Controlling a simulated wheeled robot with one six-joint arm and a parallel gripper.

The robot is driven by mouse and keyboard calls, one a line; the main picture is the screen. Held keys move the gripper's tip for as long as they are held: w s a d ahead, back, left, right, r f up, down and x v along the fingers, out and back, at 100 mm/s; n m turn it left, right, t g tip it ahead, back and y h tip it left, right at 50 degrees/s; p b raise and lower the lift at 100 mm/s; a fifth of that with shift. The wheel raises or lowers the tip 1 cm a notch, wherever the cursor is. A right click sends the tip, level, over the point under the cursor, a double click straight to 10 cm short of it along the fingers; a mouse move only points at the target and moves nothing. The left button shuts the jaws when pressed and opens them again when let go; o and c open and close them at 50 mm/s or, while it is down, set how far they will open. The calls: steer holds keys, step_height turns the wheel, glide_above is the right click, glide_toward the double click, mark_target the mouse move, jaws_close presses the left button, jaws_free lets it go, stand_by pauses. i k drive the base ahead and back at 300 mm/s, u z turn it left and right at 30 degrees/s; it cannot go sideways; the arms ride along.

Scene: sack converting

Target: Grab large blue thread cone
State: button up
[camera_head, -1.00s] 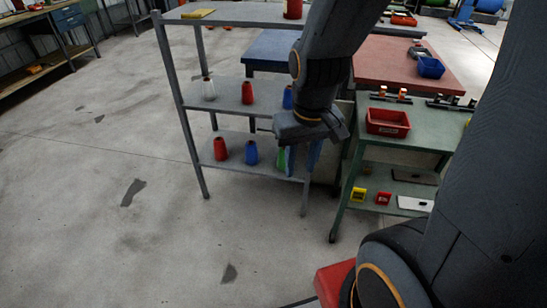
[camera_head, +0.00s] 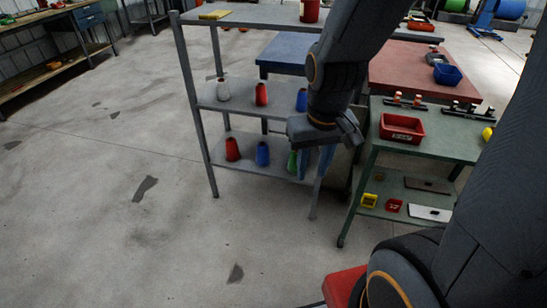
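One blue thread cone (camera_head: 262,154) stands upright on the lower shelf, between a red cone and a green cone. Another blue cone (camera_head: 302,100) stands on the middle shelf, partly hidden by my arm; I cannot tell which is larger. My gripper (camera_head: 316,163) points down at the right end of the rack, to the right of both blue cones and touching neither as far as I see. Its two bluish fingers look spread apart with nothing visible between them. Its left finger overlaps the view near the green cone (camera_head: 292,162).
The grey rack (camera_head: 214,183) also holds a white cone (camera_head: 223,90), a red cone (camera_head: 261,94) and a lower red cone (camera_head: 232,149). Its posts and upper shelf are obstacles. A green table (camera_head: 450,131) with a red bin (camera_head: 402,128) stands right. Floor at left is clear.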

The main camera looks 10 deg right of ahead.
mark_target(262, 157)
steer(key=u, duration=0.55)
steer(key=k, duration=0.65)
steer(key=u, duration=0.6)
steer(key=i, duration=1.15)
steer(key=z, duration=1)
steer(key=i, duration=0.4)
steer(key=z, duration=0.5)
